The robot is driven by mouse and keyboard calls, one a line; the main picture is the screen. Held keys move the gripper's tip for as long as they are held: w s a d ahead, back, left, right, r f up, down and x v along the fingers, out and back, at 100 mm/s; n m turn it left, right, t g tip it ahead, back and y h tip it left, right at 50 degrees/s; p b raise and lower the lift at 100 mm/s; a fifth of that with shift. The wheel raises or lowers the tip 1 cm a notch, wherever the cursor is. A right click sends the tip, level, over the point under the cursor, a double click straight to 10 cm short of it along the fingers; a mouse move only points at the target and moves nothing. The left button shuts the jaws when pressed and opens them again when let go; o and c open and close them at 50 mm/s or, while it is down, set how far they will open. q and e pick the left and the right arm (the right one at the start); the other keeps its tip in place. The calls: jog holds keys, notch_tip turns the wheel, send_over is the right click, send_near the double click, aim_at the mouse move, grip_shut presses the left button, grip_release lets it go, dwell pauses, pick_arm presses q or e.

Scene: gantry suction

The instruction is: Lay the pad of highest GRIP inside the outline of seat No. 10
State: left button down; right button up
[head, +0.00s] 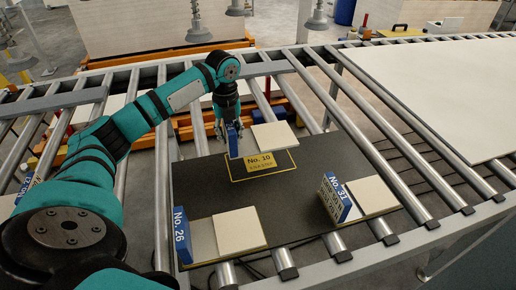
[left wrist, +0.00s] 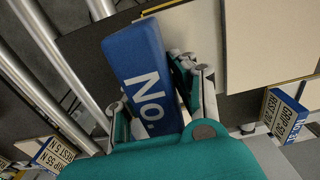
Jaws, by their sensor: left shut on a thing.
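My left gripper (head: 229,128) is shut on a blue block (head: 234,142), upright at the left of a cream square (head: 275,136). The left wrist view shows the block (left wrist: 140,60) with "No." on it between the fingers (left wrist: 160,95); its number is hidden. Whether block and square are joined I cannot tell. The yellow outline of seat No. 10 (head: 263,176) lies on the dark mat just in front of them. Blue blocks No. 26 (head: 181,237) and No. 31 (head: 339,197) stand beside cream squares (head: 240,231) (head: 373,196). My right gripper is out of view.
The dark mat (head: 205,187) lies on a roller conveyor with metal rails. A large pale sheet (head: 440,85) lies at the right. Another blue numbered block (head: 25,188) is at the far left. In the left wrist view, labels (left wrist: 284,115) (left wrist: 56,152) carry GRIP and REST values too small to read surely.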

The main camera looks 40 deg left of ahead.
pick_arm(q)
jog(key=shift+w+a+f, duration=0.1)
jog(key=shift+w+f, duration=0.1)
notch_tip(320, 180, down, 4)
jog(key=shift+s+r, duration=0.1)
jog(key=shift+r, duration=0.1)
notch_tip(320, 180, down, 6)
jog(key=shift+r+p, duration=0.1)
jog(key=shift+p, duration=0.45)
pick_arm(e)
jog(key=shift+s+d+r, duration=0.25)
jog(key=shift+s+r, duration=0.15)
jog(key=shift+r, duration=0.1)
pick_arm(q)
jog(key=c, duration=1.1)
grip_release()
jog(key=shift+o, duration=0.2)
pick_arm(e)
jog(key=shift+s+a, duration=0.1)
pick_arm(q)
jog(key=shift+r, duration=0.1)
